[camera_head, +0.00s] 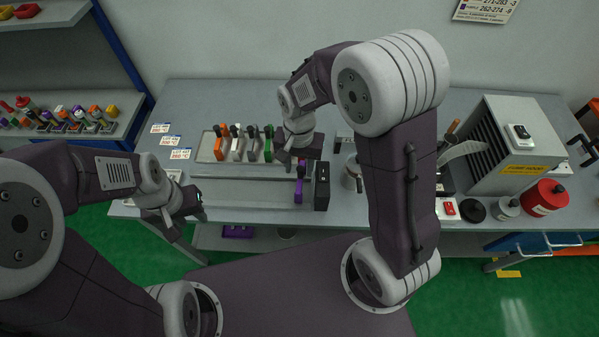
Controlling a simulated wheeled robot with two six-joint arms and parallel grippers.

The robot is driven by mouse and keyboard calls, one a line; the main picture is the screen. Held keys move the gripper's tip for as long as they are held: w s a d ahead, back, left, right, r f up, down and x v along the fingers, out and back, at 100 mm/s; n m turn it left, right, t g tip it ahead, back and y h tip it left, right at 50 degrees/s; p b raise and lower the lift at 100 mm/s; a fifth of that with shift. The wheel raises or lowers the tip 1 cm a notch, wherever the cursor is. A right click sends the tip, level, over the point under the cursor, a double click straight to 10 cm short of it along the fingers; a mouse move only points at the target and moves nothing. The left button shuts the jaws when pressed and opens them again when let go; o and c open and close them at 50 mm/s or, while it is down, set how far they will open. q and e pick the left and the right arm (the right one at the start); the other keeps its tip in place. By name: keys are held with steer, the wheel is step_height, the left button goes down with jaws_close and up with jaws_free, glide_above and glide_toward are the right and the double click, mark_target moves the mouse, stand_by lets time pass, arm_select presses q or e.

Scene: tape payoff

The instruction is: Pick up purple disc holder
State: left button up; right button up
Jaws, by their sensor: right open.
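The purple disc holder (299,188) stands upright on the workbench, beside a black box. Its top is near my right gripper (291,161), which is open and hangs just above and beside it. I cannot tell whether the fingers are around the purple handle or touching it. My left gripper (188,220) is open and empty at the bench's left front edge, well away from the purple holder.
A rack tray (205,155) holds orange, white and green holders behind the purple one. The black box (322,186) stands close to its right. A metal cup (351,175) and a grey slotted machine (515,150) are further right.

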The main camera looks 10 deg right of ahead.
mark_target(300, 181)
steer(key=f, duration=0.3)
steer(key=shift+w+d+f, duration=0.1)
steer(key=shift+d+f, duration=0.15)
steer(key=shift+f, duration=0.1)
steer(key=shift+w+f, duration=0.15)
steer(key=f, duration=0.4)
steer(key=shift+s+a+f, duration=0.15)
steer(key=shift+s+f, duration=0.1)
steer(key=shift+f, duration=0.05)
steer(key=shift+w+f, duration=0.2)
steer(key=shift+s, duration=0.1)
jaws_close()
